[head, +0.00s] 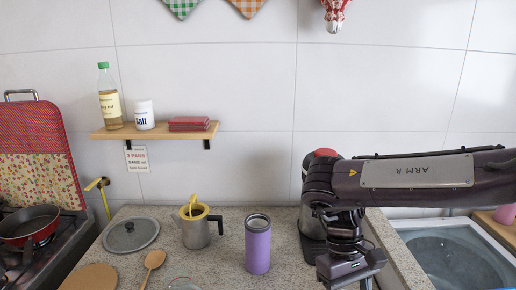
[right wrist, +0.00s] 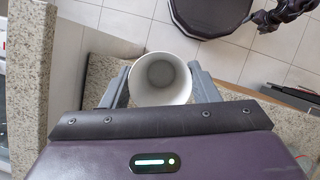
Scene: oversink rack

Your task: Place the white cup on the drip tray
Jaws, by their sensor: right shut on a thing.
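The white cup (right wrist: 161,72) is in the right wrist view, seen from above into its empty round opening. My right gripper (right wrist: 160,88) has a grey finger on each side of the cup and is shut on it. In the head view my right arm comes in from the right, and its wrist reaches the bottom edge; the fingertips and the cup are outside that picture. I cannot make out the drip tray. A dark and metallic appliance (head: 311,226) with a red top stands partly hidden behind my right arm. My left gripper does not show in the head view.
On the counter are a purple tumbler (head: 258,246), a moka pot (head: 196,231), a grey lid (head: 131,235) and a wooden spoon (head: 152,262). A stove with a pan (head: 30,226) is at left, a sink (head: 455,256) at right. A shelf (head: 155,132) hangs above.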

